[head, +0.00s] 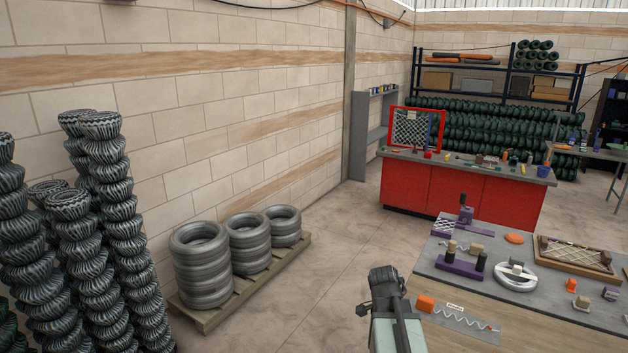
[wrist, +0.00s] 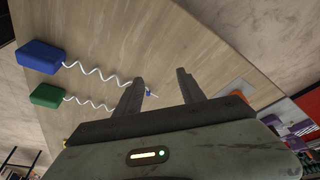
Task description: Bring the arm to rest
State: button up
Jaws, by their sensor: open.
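Behind the fingers is a wooden table top (wrist: 150,30). In the head view my arm rises at the bottom centre, in front of the near edge of the work table (head: 450,262); the fingertips are hard to make out there. In the wrist view a blue block (wrist: 40,56) and a green block (wrist: 47,95) each have a white wavy wire running toward the left finger. I cannot tell whether the finger touches either wire.
An orange block (head: 425,304) with a wavy wire lies right of my arm. The table also bears a white ring (head: 515,277) and a framed mesh (head: 575,256). A red cabinet (head: 455,195) stands behind. Wire coils (head: 200,265) sit on a pallet at left. Floor between is clear.

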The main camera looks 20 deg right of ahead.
jog(key=w+a+n+y, duration=0.1)
jog(key=a+n, duration=0.8)
jog(key=a, duration=0.5)
jog(key=w+a+f+n+y, duration=0.1)
jog(key=w+a+n+y, duration=0.1)
jog(key=a+n, duration=0.8)
jog(key=a, duration=0.5)
jog(key=shift+w+t+y, duration=0.15)
jog(key=shift+t+y, duration=0.15)
jog(key=shift+t, duration=0.1)
jog(key=shift+c, duration=0.4)
